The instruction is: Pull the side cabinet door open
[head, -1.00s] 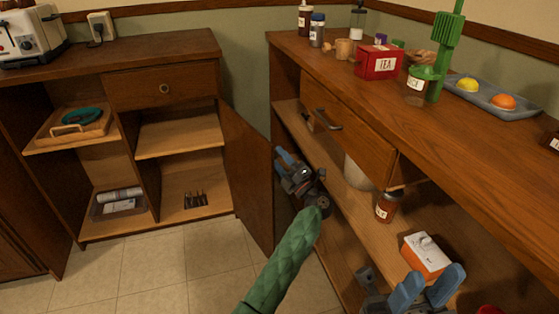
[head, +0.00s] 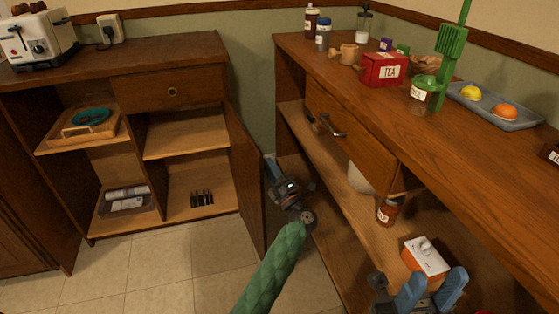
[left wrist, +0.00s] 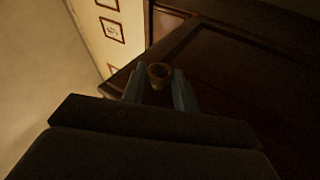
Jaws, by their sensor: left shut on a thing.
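The side cabinet's right door (head: 246,185) stands open, swung out from the cabinet and seen nearly edge-on. My left gripper (head: 270,166) is on the right, outer side of this door. In the left wrist view, the gripper's fingers (left wrist: 159,88) are shut on a small round brown knob (left wrist: 159,74) on the dark wood door face (left wrist: 225,70). The knob is hidden behind the door and gripper in the head view. My right gripper (head: 432,287) is open and empty at the lower right, its two blue fingers apart.
The long counter (head: 440,130) with a drawer and lower shelves stands close to the right of my left gripper. A jar (head: 388,210) and an orange-and-white box (head: 426,258) are on its shelf. Tiled floor (head: 170,270) before the side cabinet is clear.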

